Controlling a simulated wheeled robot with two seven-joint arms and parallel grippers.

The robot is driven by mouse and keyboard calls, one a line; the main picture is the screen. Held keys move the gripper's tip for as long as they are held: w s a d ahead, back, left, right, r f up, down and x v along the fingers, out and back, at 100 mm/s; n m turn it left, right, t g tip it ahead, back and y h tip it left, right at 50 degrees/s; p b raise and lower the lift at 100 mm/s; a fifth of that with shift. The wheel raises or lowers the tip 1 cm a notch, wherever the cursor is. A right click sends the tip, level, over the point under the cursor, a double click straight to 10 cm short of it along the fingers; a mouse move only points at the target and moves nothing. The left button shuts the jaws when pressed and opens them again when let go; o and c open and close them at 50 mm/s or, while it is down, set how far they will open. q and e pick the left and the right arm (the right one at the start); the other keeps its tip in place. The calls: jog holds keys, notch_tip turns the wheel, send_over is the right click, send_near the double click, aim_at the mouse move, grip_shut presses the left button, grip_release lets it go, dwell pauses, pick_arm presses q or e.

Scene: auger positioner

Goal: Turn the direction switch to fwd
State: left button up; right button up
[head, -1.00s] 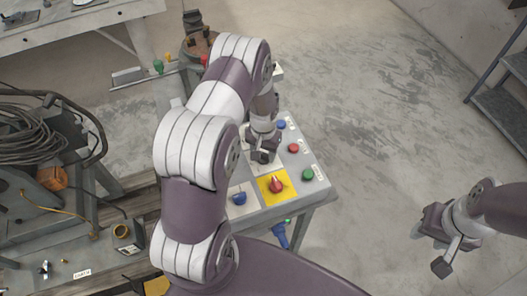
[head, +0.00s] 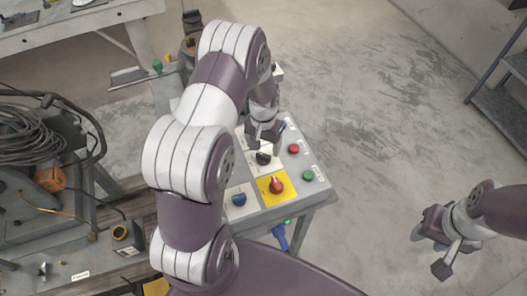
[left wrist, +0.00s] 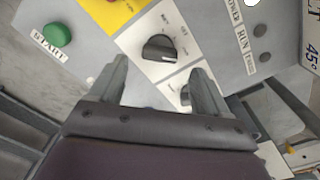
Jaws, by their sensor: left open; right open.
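A black rotary switch (head: 263,157) sits on a white plate in the middle of the sloped control panel (head: 290,212). In the left wrist view the black switch (left wrist: 160,48) lies just beyond the open fingers, with small labels around it that I cannot read surely. A light mark shows at its lower right edge. My left gripper (head: 264,137) is open and empty, above the panel just past the switch; in the left wrist view its fingers (left wrist: 160,72) are apart, with another knob (left wrist: 186,95) partly showing between them. My right gripper (head: 440,250) is open and empty, off to the right.
A red knob (head: 277,185) on yellow, a blue knob (head: 239,199), a green button (head: 308,175) and a red button (head: 293,149) surround the switch. A cable-laden machine (head: 45,160) stands left. The floor right of the panel is clear.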

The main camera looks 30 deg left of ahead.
aim_at(264, 155)
pick_arm(q)
notch_tip(264, 155, up, 8)
jog(key=b, duration=0.1)
jog(key=shift+r, duration=0.2)
